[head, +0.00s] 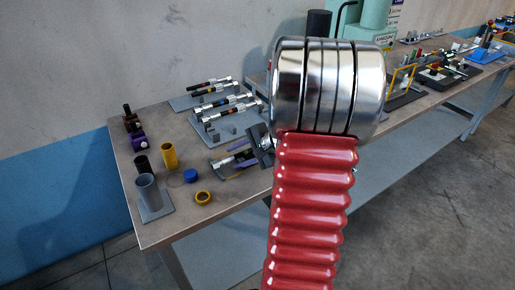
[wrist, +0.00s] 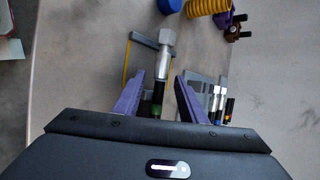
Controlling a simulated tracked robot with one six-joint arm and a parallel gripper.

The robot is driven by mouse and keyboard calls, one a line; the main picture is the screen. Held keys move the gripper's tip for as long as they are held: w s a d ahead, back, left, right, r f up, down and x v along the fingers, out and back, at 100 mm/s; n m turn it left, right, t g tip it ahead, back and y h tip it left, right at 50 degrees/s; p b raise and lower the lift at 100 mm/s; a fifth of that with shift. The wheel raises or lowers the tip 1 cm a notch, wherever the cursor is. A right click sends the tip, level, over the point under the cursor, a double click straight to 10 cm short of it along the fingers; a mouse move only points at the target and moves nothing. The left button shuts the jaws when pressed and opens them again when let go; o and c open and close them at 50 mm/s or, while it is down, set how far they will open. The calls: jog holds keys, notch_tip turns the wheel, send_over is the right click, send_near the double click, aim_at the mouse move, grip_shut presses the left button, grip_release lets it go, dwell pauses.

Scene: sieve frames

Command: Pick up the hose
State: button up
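A hose (wrist: 158,97) with a silver hex fitting, a black body and a green band shows in the wrist view. It lies between the two purple fingers of my gripper (wrist: 159,76), with a gap on each side. The fingers are apart and hold nothing. The lower end of the hose is hidden by my gripper body. In the head view my gripper (head: 238,158) is low at the table's front part, partly behind my red arm, and the hose there is too small to tell apart.
Similar hoses (head: 225,102) lie on grey racks farther back on the table (head: 170,228); some show right of my fingers (wrist: 218,97). A yellow cylinder (head: 169,155), blue cap (head: 190,175), yellow ring (head: 203,198) and grey cup (head: 148,192) stand at left.

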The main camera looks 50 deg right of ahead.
dwell(0.4)
grip_shut()
dwell(0.4)
